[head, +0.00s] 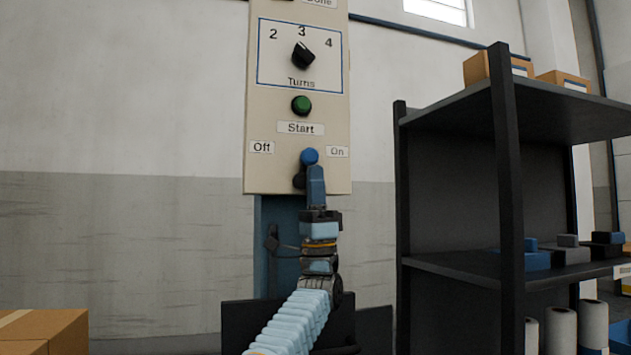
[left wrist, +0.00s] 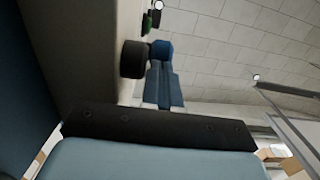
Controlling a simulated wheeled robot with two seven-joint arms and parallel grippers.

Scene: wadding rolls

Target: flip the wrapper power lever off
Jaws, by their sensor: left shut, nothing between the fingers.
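The control panel (head: 257,95) hangs ahead of me. Near its bottom is the power lever, with a blue ball knob (head: 309,156) and a dark round hub (head: 299,180). The knob sits above and slightly right of the hub, between the "Off" label (head: 261,147) on the left and the "On" label (head: 337,151) on the right. My left gripper (head: 316,169) is shut and empty, its tips just below the knob and right of the hub. The left wrist view shows the fingertips (left wrist: 160,66) close to the knob (left wrist: 161,48) and hub (left wrist: 133,59); I cannot tell whether they touch. My right gripper is out of view.
Above the lever are a green Start button (head: 302,105) and a black Turns knob (head: 302,55) pointing near 3. A dark shelf unit (head: 508,180) with boxes and rolls stands right. A cardboard box (head: 45,330) is at lower left. The space left of the panel is clear.

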